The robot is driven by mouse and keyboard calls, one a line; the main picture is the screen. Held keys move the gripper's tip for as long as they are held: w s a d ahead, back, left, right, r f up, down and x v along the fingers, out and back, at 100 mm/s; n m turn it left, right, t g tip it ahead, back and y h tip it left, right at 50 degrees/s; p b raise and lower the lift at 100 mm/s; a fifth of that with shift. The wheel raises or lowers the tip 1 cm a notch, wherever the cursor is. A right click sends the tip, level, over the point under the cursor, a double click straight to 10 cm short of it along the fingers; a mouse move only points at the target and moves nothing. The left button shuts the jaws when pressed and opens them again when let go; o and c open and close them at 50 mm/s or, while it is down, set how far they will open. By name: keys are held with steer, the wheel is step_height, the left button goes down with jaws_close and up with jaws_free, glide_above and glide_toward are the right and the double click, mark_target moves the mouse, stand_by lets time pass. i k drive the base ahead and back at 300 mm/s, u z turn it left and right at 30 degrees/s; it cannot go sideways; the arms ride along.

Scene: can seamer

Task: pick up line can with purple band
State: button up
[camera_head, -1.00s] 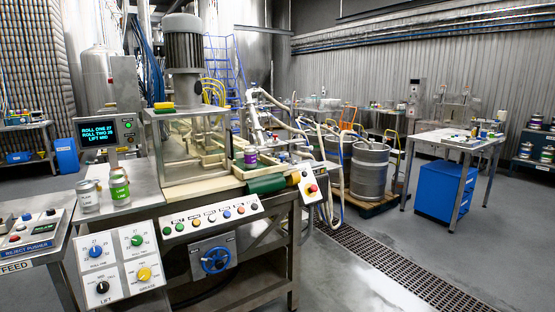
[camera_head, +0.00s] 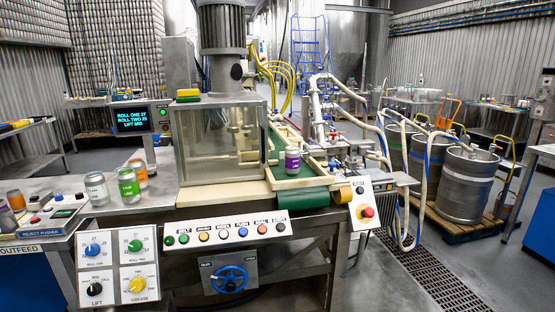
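The can with the purple band (camera_head: 292,161) stands upright at the near end of the green conveyor belt, right of the clear seamer enclosure (camera_head: 222,143). Its silver top shows and nothing covers it. My gripper does not show in the head view, so I cannot see what state it is in.
A plain silver can (camera_head: 97,189), a green-banded can (camera_head: 129,186) and an orange-banded can (camera_head: 138,172) stand on the left of the steel bench. A button panel (camera_head: 226,233) runs along the machine's front. Kegs (camera_head: 467,184) and hoses stand at right; the floor in front of them has a drain grate (camera_head: 432,272).

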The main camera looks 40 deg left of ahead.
mark_target(293, 154)
steer(key=u, duration=0.55)
steer(key=i, duration=0.85)
steer(key=u, duration=0.7)
